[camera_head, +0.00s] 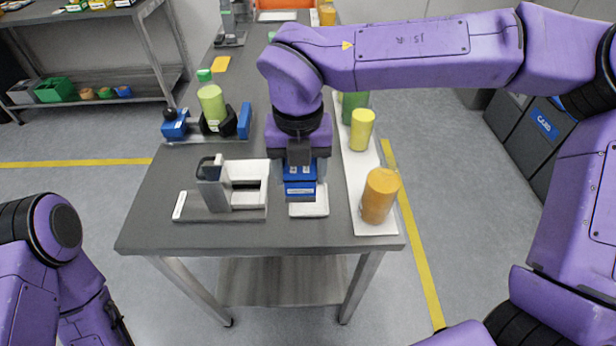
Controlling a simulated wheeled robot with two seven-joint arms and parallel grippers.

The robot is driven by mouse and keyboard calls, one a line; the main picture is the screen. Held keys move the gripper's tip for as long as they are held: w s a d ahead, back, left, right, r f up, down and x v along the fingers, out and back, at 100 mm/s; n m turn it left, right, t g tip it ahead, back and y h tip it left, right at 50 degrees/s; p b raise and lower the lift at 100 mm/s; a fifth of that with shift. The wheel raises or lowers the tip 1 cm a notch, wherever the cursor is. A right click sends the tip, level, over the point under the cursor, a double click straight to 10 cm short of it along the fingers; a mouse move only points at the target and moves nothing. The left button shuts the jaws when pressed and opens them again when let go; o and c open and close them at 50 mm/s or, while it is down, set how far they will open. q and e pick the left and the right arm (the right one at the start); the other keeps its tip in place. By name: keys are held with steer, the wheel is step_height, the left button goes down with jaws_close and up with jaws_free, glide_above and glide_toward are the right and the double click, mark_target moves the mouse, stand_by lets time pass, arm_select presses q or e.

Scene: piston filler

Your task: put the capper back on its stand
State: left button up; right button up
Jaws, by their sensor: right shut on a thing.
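The blue capper (300,189) is in my right gripper (300,172), which points down and is shut on it. The gripper hides the capper's upper part. A small white plate (310,209), which looks like the stand, lies on the table right below the capper. I cannot tell whether the capper touches the plate or hangs just above it. My left arm shows at the lower left, away from the table, with its gripper out of view.
A grey and white fixture (216,196) stands close left of the capper. A white strip (372,219) with an orange bottle (380,196) and a yellow-green bottle (362,130) runs along the right. A blue clamp fixture holding a green bottle (212,103) stands behind. The front table edge is clear.

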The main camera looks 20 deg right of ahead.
steer(key=w+f, duration=0.1)
steer(key=w+d+f, duration=0.1)
steer(key=f, duration=0.1)
steer(key=w+d+f, duration=0.1)
steer(key=f, duration=0.1)
steer(key=shift+w+d+f+p, duration=0.15)
steer(key=shift+w+d+p, duration=0.1)
steer(key=shift+w+p, duration=0.05)
step_height(320, 180, down, 3)
steer(key=shift+d, duration=0.15)
steer(key=shift+w+f, duration=0.1)
steer(key=shift+f, duration=0.15)
steer(key=shift+f, duration=0.2)
steer(key=o, duration=1.3)
step_height(320, 180, up, 12)
steer(key=shift+r, duration=0.2)
